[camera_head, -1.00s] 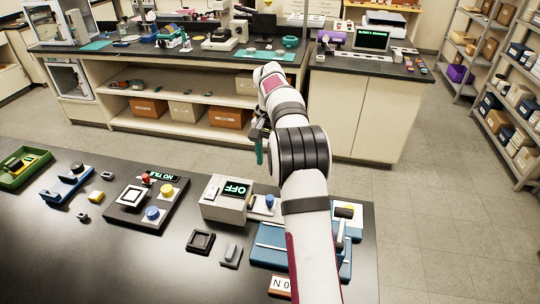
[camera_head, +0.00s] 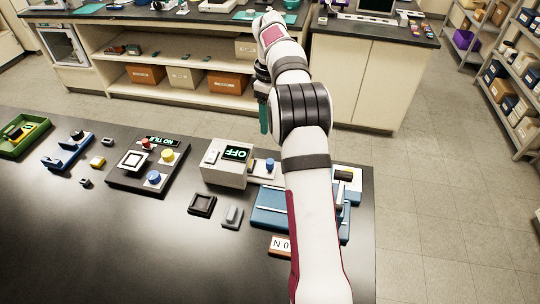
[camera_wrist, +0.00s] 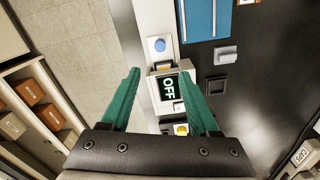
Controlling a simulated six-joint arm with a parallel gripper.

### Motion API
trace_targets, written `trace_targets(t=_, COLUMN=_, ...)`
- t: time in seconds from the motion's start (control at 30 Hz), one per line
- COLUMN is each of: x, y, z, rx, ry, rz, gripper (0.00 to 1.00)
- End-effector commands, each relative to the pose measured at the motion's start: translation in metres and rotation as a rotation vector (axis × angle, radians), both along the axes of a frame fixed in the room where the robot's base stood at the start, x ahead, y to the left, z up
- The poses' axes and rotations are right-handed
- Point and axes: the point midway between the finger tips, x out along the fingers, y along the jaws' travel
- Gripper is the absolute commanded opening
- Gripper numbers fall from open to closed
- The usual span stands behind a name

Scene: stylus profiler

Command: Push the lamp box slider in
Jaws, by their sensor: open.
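The lamp box (camera_head: 224,177) is a pale grey box with a dark display reading OFF, near the far edge of the black bench. A blue-knobbed slider (camera_head: 269,165) sticks out from its right side; I take this as the lamp box slider. In the wrist view the blue knob (camera_wrist: 159,45) is beyond the OFF display (camera_wrist: 168,88). My gripper (camera_head: 263,118) hangs with green fingers past the bench's far edge, apart from the box. In the wrist view my gripper (camera_wrist: 160,76) is open and empty, its fingers framing the box below. The slider's inner part is hidden.
Left of the box stands a dark button panel (camera_head: 122,178) with a NO TILE display. In front lie a black square holder (camera_head: 202,205) and a grey block (camera_head: 232,217). A blue fixture (camera_head: 268,216) sits to the right, partly behind my arm. The front left bench is clear.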

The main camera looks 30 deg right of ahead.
Motion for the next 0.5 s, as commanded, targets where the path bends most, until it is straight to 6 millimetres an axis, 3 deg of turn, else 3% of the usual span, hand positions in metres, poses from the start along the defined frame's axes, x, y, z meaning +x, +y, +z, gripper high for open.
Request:
trace_targets(t=0.17, x=-0.001, y=0.0, z=-0.036, rx=0.002, ry=0.005, rz=0.012, gripper=0.61)
trace_targets(t=0.4, x=-0.001, y=0.001, z=-0.109, rx=0.002, ry=0.005, rz=0.009, gripper=0.61)
trace_targets(t=0.5, x=-0.001, y=0.0, z=-0.131, rx=0.001, ry=0.004, rz=0.008, gripper=0.61)
